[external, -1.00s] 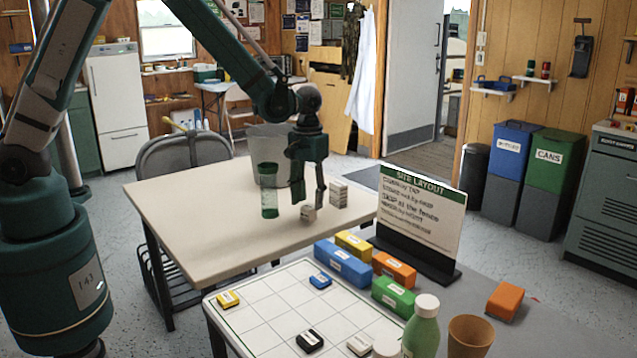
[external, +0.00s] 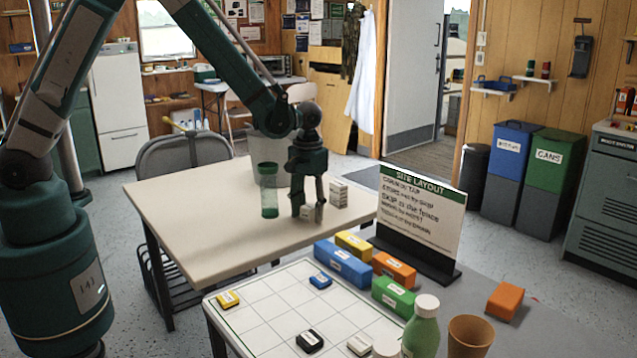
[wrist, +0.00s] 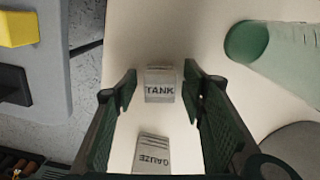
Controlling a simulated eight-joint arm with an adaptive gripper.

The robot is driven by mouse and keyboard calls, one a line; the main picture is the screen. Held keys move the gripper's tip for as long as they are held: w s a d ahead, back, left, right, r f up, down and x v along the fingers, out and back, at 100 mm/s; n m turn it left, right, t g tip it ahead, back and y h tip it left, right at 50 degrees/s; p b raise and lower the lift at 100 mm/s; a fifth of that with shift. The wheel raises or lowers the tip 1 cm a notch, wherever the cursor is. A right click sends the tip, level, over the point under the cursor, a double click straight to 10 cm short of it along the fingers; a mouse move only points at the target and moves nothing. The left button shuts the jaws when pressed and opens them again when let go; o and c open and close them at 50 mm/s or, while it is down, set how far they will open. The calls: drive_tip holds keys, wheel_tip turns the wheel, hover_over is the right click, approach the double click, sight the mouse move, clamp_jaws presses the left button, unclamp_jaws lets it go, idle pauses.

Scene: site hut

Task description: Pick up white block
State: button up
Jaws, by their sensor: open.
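A white block (external: 306,212) stands on the cream table (external: 215,228), partly hidden behind my fingers in the external view. In the wrist view it is a pale block marked TANK (wrist: 160,86), lying between my two fingertips with a gap on each side. My gripper (external: 308,208) points down with its fingers open around this block, low near the tabletop. In the wrist view my gripper (wrist: 160,90) holds nothing. A second white block (external: 338,194) stands just behind and to the right; it reads GAUZE (wrist: 152,155) in the wrist view.
A green cylinder (external: 269,198) stands close to the left of my gripper, with a grey bin (external: 283,143) behind it. A sign (external: 420,215), several coloured blocks and a white grid board (external: 270,312) are at the front right. The table's left part is clear.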

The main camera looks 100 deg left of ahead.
sight(308, 206)
drive_tip(key=c, duration=1)
drive_tip(key=shift+r, duration=0.1)
drive_tip(key=shift+r+p, duration=1.1)
drive_tip(key=shift+r, duration=3.85)
